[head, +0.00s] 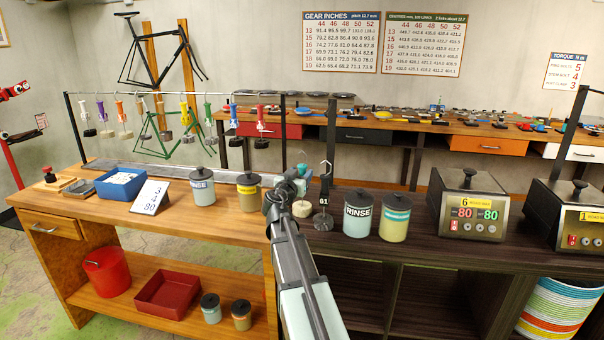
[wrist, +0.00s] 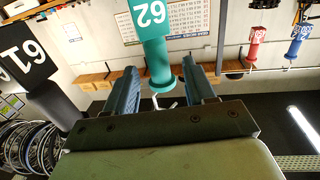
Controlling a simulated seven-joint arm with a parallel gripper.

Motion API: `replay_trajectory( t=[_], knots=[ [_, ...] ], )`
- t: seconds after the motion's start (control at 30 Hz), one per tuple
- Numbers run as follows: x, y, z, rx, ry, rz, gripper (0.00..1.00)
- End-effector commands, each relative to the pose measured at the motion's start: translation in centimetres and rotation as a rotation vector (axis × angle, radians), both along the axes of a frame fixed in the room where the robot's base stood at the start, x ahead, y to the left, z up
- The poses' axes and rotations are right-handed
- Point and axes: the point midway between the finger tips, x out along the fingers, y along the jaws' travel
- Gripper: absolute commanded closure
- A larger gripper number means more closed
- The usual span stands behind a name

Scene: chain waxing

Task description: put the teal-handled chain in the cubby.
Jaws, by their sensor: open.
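The teal handle (wrist: 158,70), with a teal tag reading 62, stands between the two fingers of my gripper (wrist: 161,84) in the wrist view. The jaws are open, with a finger on either side of it; whether either touches it I cannot tell. In the head view my gripper (head: 283,188) is over the bench beside the teal handle (head: 302,171), which it partly hides. A pale coil (head: 302,209) shows just below the handle. Open dark cubbies sit under the right bench, one of them here (head: 433,298); which one is meant I cannot tell.
A rinse canister (head: 357,221) and a striped canister (head: 395,220) stand further right, then a waxer reading 80 (head: 468,205). Other colored handles hang on a rack (head: 200,93) at left.

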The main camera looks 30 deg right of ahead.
Motion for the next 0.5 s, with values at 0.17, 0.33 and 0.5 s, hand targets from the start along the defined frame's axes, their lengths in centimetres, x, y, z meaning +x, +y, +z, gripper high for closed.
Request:
replay_trajectory(
  t=[0.17,0.33,0.5],
  knots=[
    [-2.5,3.0,0.0,-0.001,-0.001,0.002,0.46],
    [-4.2,5.2,-0.1,0.000,0.000,0.002,0.46],
    [-5.3,6.8,-0.1,0.000,0.000,0.001,0.46]
  ],
)
